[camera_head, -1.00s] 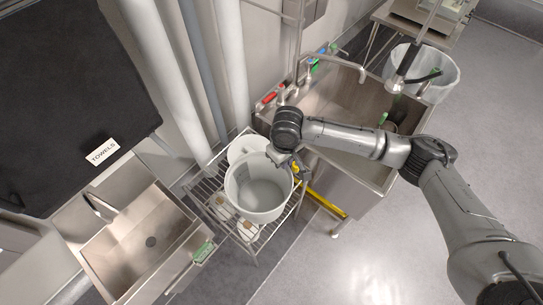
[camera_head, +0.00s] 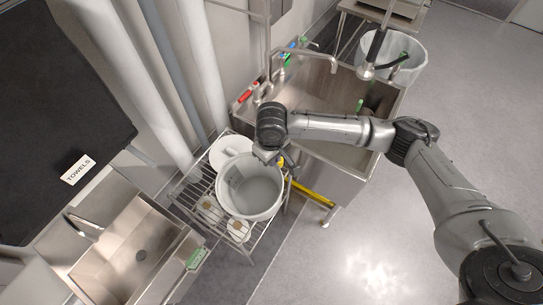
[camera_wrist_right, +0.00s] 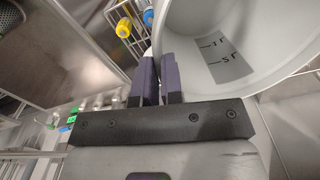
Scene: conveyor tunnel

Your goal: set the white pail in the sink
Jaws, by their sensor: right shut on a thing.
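The white pail (camera_head: 250,190) is open-topped and upright over the wire rack, left of the large steel sink (camera_head: 320,95). Whether its base touches the rack is hidden. My right gripper (camera_head: 277,160) is at the pail's upper right edge. In the right wrist view, my right gripper's dark fingers (camera_wrist_right: 160,78) are closed on the rim of the pail (camera_wrist_right: 245,30), whose inside shows grey markings. The large sink has a faucet and lies beyond my right arm, which covers part of its basin. My left gripper is not in view.
The wire rack (camera_head: 184,193) also holds a white round item (camera_head: 231,151) behind the pail and several items below. A small hand sink (camera_head: 120,262) is at the lower left. A yellow bar (camera_head: 312,193) lies by the large sink's front. A lined bin (camera_head: 407,62) stands beyond it.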

